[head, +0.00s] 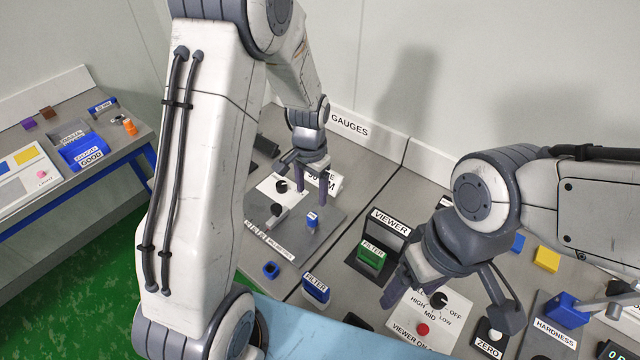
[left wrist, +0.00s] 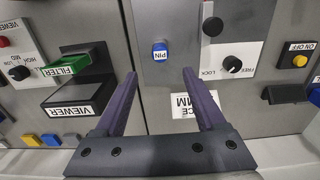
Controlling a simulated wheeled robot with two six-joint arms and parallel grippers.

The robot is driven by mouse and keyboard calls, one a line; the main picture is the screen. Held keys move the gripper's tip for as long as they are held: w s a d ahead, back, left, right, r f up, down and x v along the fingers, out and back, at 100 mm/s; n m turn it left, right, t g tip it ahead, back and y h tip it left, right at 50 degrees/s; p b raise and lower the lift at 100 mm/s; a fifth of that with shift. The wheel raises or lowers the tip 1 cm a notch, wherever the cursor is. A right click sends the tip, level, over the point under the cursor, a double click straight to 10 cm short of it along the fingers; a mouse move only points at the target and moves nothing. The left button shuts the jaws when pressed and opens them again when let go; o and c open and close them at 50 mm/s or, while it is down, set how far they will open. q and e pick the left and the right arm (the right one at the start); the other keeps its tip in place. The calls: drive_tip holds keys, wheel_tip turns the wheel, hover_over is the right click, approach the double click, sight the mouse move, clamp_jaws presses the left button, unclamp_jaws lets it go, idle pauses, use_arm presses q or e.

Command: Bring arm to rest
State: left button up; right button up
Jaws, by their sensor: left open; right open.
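My left gripper (head: 311,192) is open and empty, hanging over the grey gauge plate (head: 335,222) at the back of the bench. In the left wrist view its two purple fingers (left wrist: 168,85) stand apart, with a blue PIN piece (left wrist: 160,52) on the plate beyond them. The pin also shows in the head view (head: 313,222), just below the left fingers. My right gripper (head: 450,300) is open and empty, with its fingers spread above the viewer control panel (head: 436,318). Part of that panel is hidden behind it.
The VIEWER stand (head: 390,225) with a green FILTER block (head: 370,255) is close to the right gripper. A blue filter piece (head: 316,290) lies to its left. Yellow (head: 546,259) and blue blocks sit at the right. A side table (head: 130,145) stands at the left, across green floor.

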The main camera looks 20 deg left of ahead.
use_arm(q)
drive_tip(key=s+d+r+m+b, duration=0.2)
drive_tip(key=s+d+r, duration=0.6)
drive_tip(key=s+d, duration=0.35)
drive_tip(key=s+d+r+m+h+b, duration=0.1)
drive_tip(key=s+d+r, duration=0.1)
drive_tip(key=s, duration=1)
drive_tip(key=shift+d+r, duration=0.2)
drive_tip(key=shift+d, duration=0.1)
drive_tip(key=shift+s, duration=0.1)
